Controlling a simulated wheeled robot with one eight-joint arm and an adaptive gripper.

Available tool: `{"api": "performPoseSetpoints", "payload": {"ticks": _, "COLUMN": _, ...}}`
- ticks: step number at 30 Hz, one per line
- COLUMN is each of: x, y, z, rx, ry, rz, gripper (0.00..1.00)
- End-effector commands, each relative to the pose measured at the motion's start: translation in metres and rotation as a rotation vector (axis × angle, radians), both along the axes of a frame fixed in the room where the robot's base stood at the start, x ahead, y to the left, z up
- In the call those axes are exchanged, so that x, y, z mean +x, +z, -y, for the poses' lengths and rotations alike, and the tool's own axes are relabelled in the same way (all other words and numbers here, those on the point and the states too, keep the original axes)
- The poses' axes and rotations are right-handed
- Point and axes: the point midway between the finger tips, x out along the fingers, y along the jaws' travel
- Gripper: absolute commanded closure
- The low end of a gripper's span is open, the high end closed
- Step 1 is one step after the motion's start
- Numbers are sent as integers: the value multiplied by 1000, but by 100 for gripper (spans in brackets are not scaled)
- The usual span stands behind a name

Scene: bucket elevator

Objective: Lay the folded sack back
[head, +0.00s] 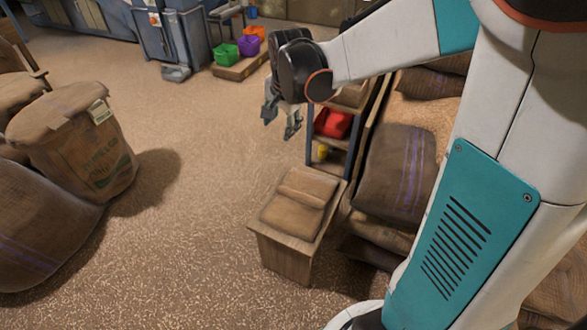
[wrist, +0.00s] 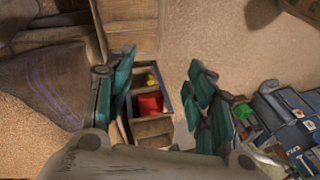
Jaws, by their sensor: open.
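The folded sack (head: 300,198) is brown and lies flat on top of a small wooden stand (head: 283,258) in the head view, below the middle. My gripper (head: 281,120) hangs open and empty in the air, above and a little left of the sack in the picture, clearly apart from it. In the wrist view the open fingers (wrist: 162,62) stand wide apart with nothing between them. A brown wooden piece shows at the top edge there; I cannot tell if it is the stand with the sack.
A shelf unit (head: 310,150) holds a red bin (head: 333,123) and a yellow item (head: 322,152). Filled sacks (head: 396,175) lie right of the stand. More sacks (head: 75,140) stand at the left. Coloured bins (head: 238,46) sit far back. The grain-strewn floor between is open.

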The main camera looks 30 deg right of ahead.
Motion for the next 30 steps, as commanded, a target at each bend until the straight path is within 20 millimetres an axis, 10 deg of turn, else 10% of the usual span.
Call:
{"api": "performPoseSetpoints", "payload": {"ticks": 12, "x": -109, "y": 61, "z": -45, "rx": -204, "ry": 517, "rz": 115, "gripper": 50}}
{"api": "performPoseSetpoints", "payload": {"ticks": 21, "x": -182, "y": 66, "z": -67, "rx": -381, "ry": 860, "rz": 194, "gripper": 50}}
{"api": "performPoseSetpoints", "payload": {"ticks": 30, "x": -214, "y": 58, "z": -75, "rx": -486, "ry": 1036, "rz": 232, "gripper": 50}}
